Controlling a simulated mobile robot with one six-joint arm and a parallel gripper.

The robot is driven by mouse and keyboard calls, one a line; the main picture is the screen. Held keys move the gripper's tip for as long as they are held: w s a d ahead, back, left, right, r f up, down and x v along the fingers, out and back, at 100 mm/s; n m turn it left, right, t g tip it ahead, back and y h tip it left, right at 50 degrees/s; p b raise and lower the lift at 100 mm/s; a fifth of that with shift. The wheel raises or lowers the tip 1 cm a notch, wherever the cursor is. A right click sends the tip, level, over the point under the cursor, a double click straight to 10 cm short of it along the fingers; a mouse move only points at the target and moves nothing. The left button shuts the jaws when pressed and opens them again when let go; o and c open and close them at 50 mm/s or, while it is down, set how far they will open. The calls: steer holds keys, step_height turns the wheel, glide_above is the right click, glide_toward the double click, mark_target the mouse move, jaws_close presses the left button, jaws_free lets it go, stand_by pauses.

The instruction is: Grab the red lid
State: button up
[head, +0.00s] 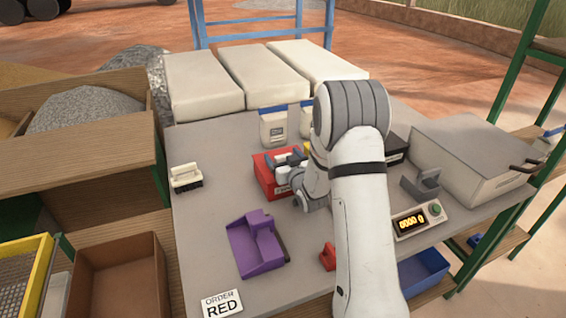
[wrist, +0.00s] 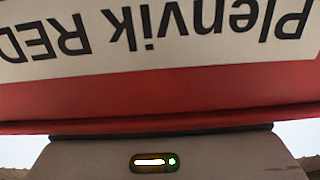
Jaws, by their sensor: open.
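A red box (head: 262,172) stands on the grey table, partly behind my arm. Its top, where a lid would be, is mostly covered by my gripper, so I cannot tell lid from box. My gripper (head: 288,162) is open at the top of the red box. I cannot tell whether its fingers touch anything. In the wrist view, the red surface (wrist: 160,95) fills much of the picture, very close, with a white label (wrist: 190,45) reading "Plenvik RED" upside down. No fingertips show clearly there.
A small red object (head: 328,257) is beside my arm. A grey press-like box (head: 470,160) and a display unit (head: 418,219) stand right. Pale sacks (head: 205,80) lie behind.

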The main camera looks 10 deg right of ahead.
steer(key=shift+c, duration=0.6)
steer(key=c, duration=1)
